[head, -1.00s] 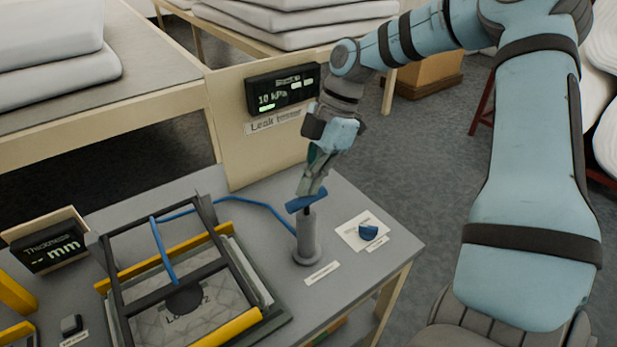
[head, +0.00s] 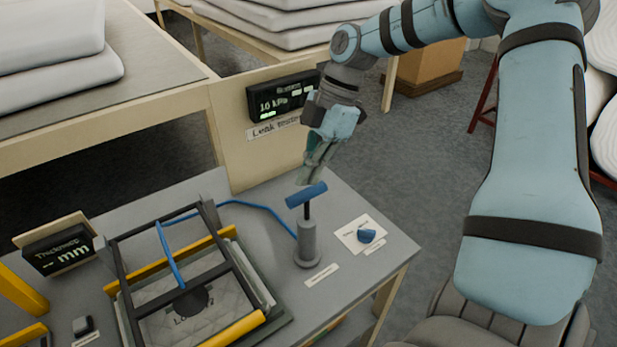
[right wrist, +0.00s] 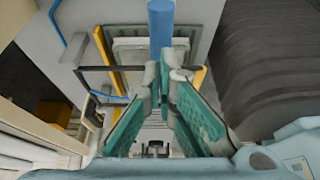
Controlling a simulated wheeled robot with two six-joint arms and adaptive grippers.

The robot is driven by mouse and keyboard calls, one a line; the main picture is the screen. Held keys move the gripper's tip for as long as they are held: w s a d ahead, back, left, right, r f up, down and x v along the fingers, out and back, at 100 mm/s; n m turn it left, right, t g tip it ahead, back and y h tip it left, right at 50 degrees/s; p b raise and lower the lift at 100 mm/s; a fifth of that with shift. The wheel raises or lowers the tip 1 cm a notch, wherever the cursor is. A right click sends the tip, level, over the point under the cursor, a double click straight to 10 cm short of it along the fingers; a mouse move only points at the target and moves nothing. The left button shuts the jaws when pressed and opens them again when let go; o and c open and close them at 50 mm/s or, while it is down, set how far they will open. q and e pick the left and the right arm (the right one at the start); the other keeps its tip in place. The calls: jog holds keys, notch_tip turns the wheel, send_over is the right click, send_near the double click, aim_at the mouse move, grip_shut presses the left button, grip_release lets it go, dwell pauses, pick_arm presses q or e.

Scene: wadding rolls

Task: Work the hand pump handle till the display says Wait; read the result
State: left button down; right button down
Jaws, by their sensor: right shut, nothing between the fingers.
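The hand pump (head: 307,243) is a grey cylinder standing on the table, with a blue T-handle (head: 306,195) raised on a dark rod. My right gripper (head: 307,180) is shut and empty, its fingertips just above and behind the blue handle. In the right wrist view the blue handle (right wrist: 161,25) lies beyond the shut fingertips (right wrist: 164,70); whether they touch cannot be told. The leak tester display (head: 284,95) reads about 16 kPa; its upper line is too small to read and is partly covered by my right arm. My left gripper is not in view.
A blue hose runs from the pump to a black frame (head: 225,267) with yellow bars over a quilted sample. A thickness display (head: 58,250) stands at left. A blue knob (head: 367,236) sits on a white plate right of the pump.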

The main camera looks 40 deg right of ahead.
aim_at(311, 188)
jog(key=shift+f, duration=0.15)
jog(key=shift+s+f+b, duration=0.1)
jog(key=shift+f+b, duration=2.15)
jog(key=shift+f, duration=0.5)
notch_tip(311, 188, up, 6)
jog(key=p, duration=0.4)
jog(key=shift+f+p, duration=0.1)
jog(key=shift+p, duration=0.2)
notch_tip(311, 188, up, 6)
jog(key=p, duration=0.4)
jog(key=shift+p, duration=0.4)
